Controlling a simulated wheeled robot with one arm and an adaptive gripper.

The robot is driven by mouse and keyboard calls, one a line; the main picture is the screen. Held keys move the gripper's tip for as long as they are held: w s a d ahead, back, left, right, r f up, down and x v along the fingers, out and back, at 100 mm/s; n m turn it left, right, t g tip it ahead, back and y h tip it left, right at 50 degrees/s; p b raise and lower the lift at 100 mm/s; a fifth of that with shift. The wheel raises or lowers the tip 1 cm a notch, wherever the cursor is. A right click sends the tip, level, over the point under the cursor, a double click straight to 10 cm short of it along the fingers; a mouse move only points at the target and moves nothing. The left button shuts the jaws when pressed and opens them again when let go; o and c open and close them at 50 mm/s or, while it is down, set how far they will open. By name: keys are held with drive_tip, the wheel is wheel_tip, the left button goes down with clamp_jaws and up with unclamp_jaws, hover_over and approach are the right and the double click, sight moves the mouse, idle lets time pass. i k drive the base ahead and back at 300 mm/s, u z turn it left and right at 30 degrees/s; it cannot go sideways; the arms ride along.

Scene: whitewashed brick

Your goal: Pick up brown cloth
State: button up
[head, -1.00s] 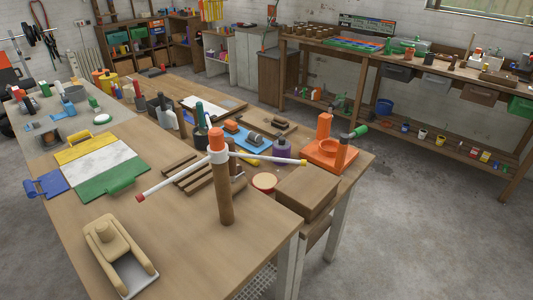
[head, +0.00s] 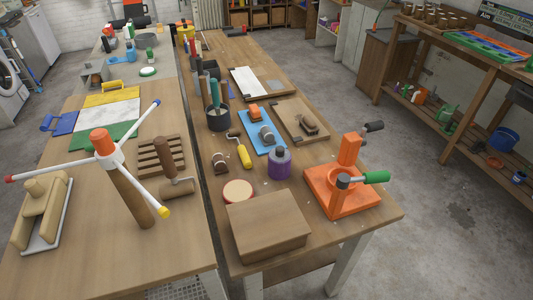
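I cannot clearly make out a brown cloth. A brown, box-shaped block (head: 268,226) lies on the near end of the right wooden table (head: 290,262); its surface looks like wood, and I cannot tell if any of it is cloth. A small dark brown item (head: 308,127) lies on a wooden board (head: 292,112) farther back; it is too small to identify. My gripper is not in view.
An orange press (head: 350,200) with a green handle stands right of the block. A purple bottle (head: 279,163) and a round red-rimmed lid (head: 238,191) are near it. A wooden post with white arms (head: 128,190) stands on the left table.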

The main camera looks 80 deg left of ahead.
sight(219, 165)
drive_tip(key=i, duration=0.2)
drive_tip(key=u, duration=4.15)
drive_tip(key=i, duration=1)
